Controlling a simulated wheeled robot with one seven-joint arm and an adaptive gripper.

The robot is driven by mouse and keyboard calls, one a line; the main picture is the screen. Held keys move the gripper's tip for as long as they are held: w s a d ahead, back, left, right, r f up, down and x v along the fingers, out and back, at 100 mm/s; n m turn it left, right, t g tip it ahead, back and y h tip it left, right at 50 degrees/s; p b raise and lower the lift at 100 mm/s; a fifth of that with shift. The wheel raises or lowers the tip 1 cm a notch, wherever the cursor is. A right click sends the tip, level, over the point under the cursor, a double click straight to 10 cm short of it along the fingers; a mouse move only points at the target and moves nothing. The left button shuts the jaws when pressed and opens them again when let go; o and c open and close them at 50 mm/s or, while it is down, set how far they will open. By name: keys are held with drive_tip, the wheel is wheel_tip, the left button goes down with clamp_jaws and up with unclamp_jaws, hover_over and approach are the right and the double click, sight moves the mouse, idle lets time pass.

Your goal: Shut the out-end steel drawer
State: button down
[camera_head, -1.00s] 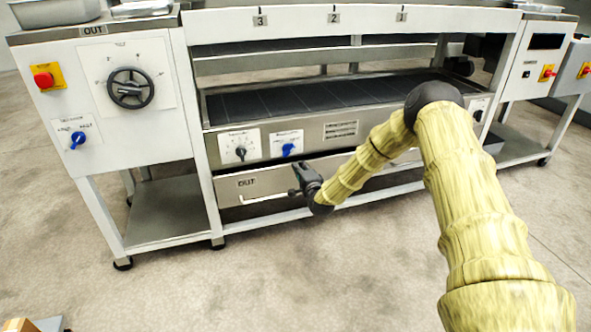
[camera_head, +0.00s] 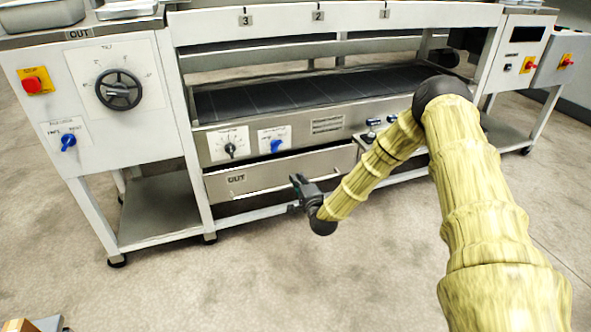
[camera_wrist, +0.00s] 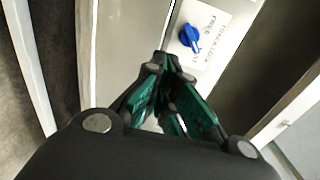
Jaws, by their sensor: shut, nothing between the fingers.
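The out-end steel drawer (camera_head: 275,174) is the wide, low front marked OUT, under the control panel at the machine's left end, in the head view. A thin dark strip shows above its front; I cannot tell how far out it stands. My gripper (camera_head: 296,180) is shut and empty in front of the right half of the drawer front, and hides part of its lower edge. I cannot tell whether it touches. In the wrist view, the shut fingertips (camera_wrist: 168,60) are just below a blue knob (camera_wrist: 190,37) on a light label plate.
The control panel above the drawer carries a black knob (camera_head: 230,149) and a blue knob (camera_head: 276,146). A white side cabinet with a handwheel (camera_head: 119,90) stands at left, above a low shelf (camera_head: 160,210). The floor in front of the machine is clear.

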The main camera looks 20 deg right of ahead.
sight(291, 186)
drive_tip(key=shift+s+a, duration=0.1)
drive_tip(key=shift+s, duration=0.85)
drive_tip(key=c, duration=2)
unclamp_jaws()
drive_tip(key=shift+s, duration=0.25)
drive_tip(key=o, duration=0.3)
drive_tip(key=shift+f, duration=0.4)
drive_tip(key=shift+o, duration=1.1)
wheel_tip(291, 186, down, 12)
drive_tip(key=w+t+b, duration=0.1)
drive_tip(key=t+b, duration=0.1)
drive_tip(key=b, duration=0.8)
drive_tip(key=shift+w+d+r, duration=0.15)
drive_tip(key=shift+d, duration=0.25)
drive_tip(key=shift+w+d+r+b, duration=0.1)
drive_tip(key=shift+w+r+b, duration=0.15)
drive_tip(key=shift+w+b, duration=1.2)
drive_tip(key=shift+w+d+r+b, duration=0.2)
drive_tip(key=shift+w+b, duration=0.45)
drive_tip(key=shift+w, duration=1.5)
drive_tip(key=shift+w+d+r+b, duration=0.1)
drive_tip(key=shift+w+r+b, duration=0.2)
drive_tip(key=shift+w+b, duration=1.15)
drive_tip(key=shift+w+p, duration=0.35)
drive_tip(key=shift+p, duration=0.05)
clamp_jaws()
